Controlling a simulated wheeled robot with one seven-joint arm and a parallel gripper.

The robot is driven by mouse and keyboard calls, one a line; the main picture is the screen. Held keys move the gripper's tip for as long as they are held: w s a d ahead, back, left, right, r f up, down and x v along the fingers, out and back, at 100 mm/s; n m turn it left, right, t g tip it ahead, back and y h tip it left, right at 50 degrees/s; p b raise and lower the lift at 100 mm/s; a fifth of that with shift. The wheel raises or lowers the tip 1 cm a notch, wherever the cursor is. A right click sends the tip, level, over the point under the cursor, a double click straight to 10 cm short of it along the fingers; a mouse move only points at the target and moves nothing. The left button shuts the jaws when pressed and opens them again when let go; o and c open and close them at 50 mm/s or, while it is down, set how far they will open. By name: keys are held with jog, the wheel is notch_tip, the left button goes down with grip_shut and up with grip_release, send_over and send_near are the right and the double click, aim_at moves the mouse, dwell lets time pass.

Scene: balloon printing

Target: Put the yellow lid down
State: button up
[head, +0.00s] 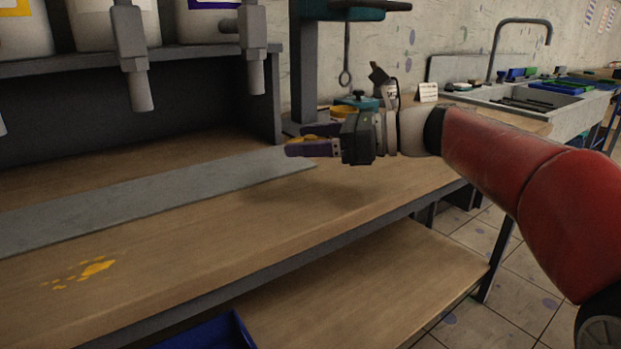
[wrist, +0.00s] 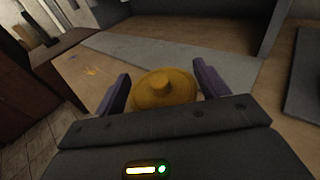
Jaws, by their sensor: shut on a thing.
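In the head view my gripper (head: 298,146) is above the wooden workbench (head: 260,230), with a shadow on the wood below. The lid is held off the bench.
A grey strip (head: 130,198) runs along the bench. Yellow paint splatter (head: 96,267) marks the wood at left. Dispenser nozzles (head: 138,85) hang from the shelf above. Another yellow round thing (head: 343,111) is behind my gripper. The bench front is clear.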

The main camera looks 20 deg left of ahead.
aim_at(311, 195)
jog(key=shift+f+b, duration=0.4)
jog(key=shift+f, duration=2.65)
jog(key=shift+f, duration=0.65)
jog(key=o, duration=0.9)
jog(key=shift+f, duration=0.15)
jog(key=shift+o, duration=0.2)
jog(key=shift+r, duration=0.3)
jog(key=d+r, duration=0.2)
jog(key=d, duration=1)
jog(key=shift+w+r, duration=0.2)
jog(key=shift+r, duration=0.2)
